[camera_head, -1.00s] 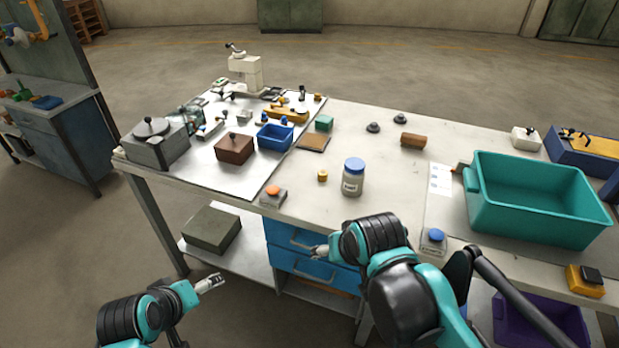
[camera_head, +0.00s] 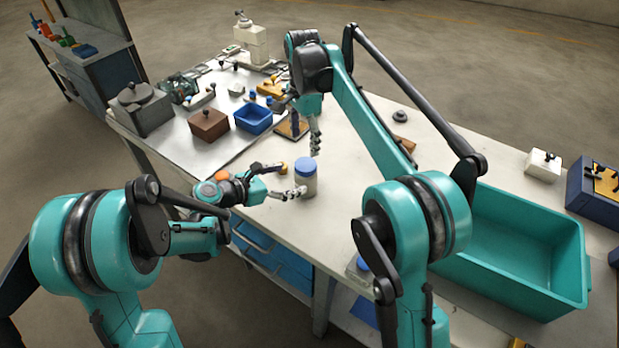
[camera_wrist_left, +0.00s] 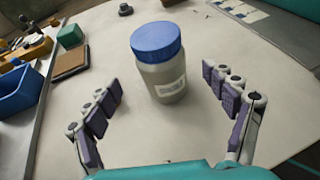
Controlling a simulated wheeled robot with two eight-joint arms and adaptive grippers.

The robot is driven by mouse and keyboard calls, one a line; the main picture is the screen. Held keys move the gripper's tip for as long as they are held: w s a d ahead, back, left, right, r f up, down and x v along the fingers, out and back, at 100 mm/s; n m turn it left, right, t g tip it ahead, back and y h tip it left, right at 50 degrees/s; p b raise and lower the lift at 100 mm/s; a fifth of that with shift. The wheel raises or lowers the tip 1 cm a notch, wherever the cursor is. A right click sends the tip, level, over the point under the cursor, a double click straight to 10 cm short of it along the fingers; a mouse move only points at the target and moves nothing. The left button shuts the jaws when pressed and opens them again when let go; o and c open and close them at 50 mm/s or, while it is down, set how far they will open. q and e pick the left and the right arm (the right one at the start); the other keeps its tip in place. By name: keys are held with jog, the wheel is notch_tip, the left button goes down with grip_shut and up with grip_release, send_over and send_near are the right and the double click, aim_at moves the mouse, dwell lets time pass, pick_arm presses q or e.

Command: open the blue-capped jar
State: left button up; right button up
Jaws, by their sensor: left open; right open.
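A teal bin (camera_head: 520,235) stands at the right of the table. A blue tray (camera_head: 253,118), a brown box (camera_head: 209,124) and small parts sit on the left mat. A blue-topped container (camera_head: 359,268) is near the front edge, partly behind my right arm.

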aim_at(306, 175)
pick_arm(q)
jog(key=x, duration=0.7)
jog(key=shift+d, duration=0.15)
pick_arm(e)
jog(key=shift+d, duration=0.1)
pick_arm(q)
jog(key=shift+c, duration=0.3)
jog(key=shift+s, duration=0.1)
grip_shut()
pick_arm(e)
jog(key=m, duration=1.3)
jog(key=shift+d, duration=0.1)
jog(key=shift+f, duration=3.95)
